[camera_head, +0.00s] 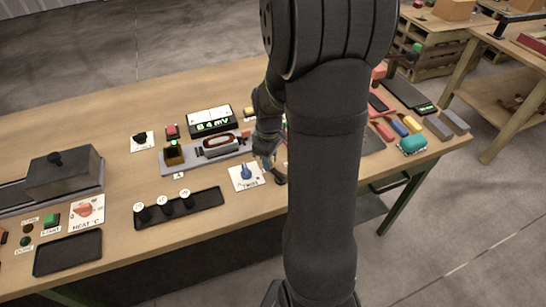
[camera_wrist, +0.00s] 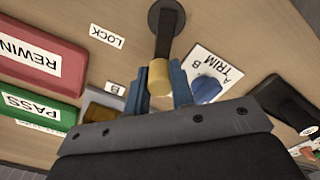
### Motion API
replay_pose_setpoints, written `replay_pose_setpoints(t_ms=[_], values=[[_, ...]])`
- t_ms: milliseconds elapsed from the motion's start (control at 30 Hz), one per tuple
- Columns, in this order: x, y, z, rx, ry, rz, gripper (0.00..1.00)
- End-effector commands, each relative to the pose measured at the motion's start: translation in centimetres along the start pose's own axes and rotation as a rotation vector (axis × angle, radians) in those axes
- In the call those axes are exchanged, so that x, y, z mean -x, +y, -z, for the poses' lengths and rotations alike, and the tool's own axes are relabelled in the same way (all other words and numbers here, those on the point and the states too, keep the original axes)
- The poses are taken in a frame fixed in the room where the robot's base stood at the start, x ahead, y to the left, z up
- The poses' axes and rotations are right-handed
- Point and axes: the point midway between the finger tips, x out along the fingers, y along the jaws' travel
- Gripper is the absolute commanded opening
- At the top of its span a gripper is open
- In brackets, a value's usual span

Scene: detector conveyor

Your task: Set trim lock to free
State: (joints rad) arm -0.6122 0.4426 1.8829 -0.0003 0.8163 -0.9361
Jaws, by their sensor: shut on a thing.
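The trim lock lever shows in the wrist view as a dark arm (camera_wrist: 166,42) on a round black base (camera_wrist: 166,15), with a tan cylindrical knob (camera_wrist: 160,78) at its end. A white LOCK label (camera_wrist: 107,36) lies on the table to the left of the lever. My gripper (camera_wrist: 161,88) has its blue fingers on both sides of the tan knob and is shut on it. No FREE label is visible. In the head view my gripper (camera_head: 267,161) is low over the table beside the blue trim dial, largely hidden by my arm.
The blue TRIM dial (camera_wrist: 206,89) on its white plate is close to the right finger. A red REWIND block (camera_wrist: 38,58) and a green PASS block (camera_wrist: 35,104) stand to the left. A black tray (camera_head: 180,207) lies nearby in the head view.

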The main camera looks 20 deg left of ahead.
Motion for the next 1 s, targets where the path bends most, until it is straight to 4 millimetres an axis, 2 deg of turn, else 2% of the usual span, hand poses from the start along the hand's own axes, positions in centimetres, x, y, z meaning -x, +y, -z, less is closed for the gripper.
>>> replay_pose_setpoints(t_ms=[400, 867, 900, 1000], values=[[0.06, -0.7, 0.29, 0.156, 0.002, -0.002, 0.0], [0.06, -0.8, 0.3, 0.17, 0.001, -0.001, 0.0], [0.06, -0.8, 0.3, 0.17, 0.001, -0.001, 0.24], [0.05, -0.8, 0.29, 0.17, 0.001, -0.001, 0.43]])
